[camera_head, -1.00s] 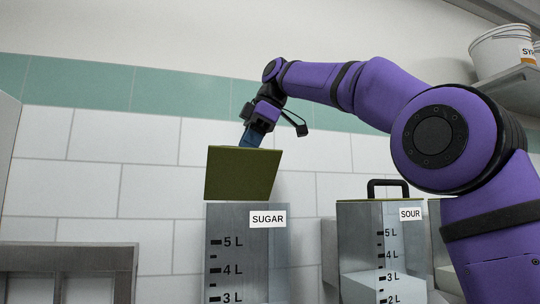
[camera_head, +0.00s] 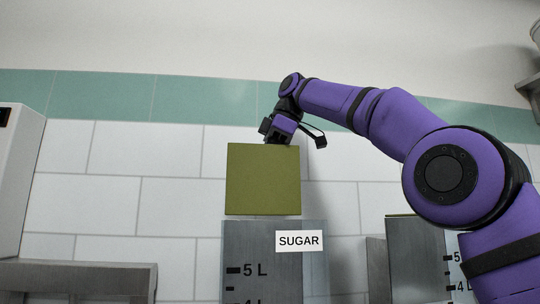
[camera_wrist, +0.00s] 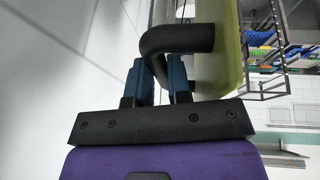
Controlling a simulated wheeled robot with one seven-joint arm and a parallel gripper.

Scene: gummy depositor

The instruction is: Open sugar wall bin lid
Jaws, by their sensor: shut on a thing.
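The sugar bin (camera_head: 255,262) is a grey, see-through container on the wall side, with a white SUGAR label (camera_head: 299,241) and litre marks. Its olive-green lid (camera_head: 263,180) stands raised and nearly upright above the bin, its flat face turned toward the head camera. In the wrist view the lid (camera_wrist: 222,50) is seen along its edge, with a black bar handle (camera_wrist: 172,42) on its face. My gripper (camera_wrist: 162,75) has its blue fingers shut around the handle. In the head view the fingers and handle are mostly hidden behind the lid.
A second bin (camera_head: 418,262) stands to the right, partly behind my arm. A grey metal frame (camera_head: 80,276) and a white box (camera_head: 18,170) are at the left. The tiled wall is close behind. Wire shelving (camera_wrist: 268,50) shows in the wrist view.

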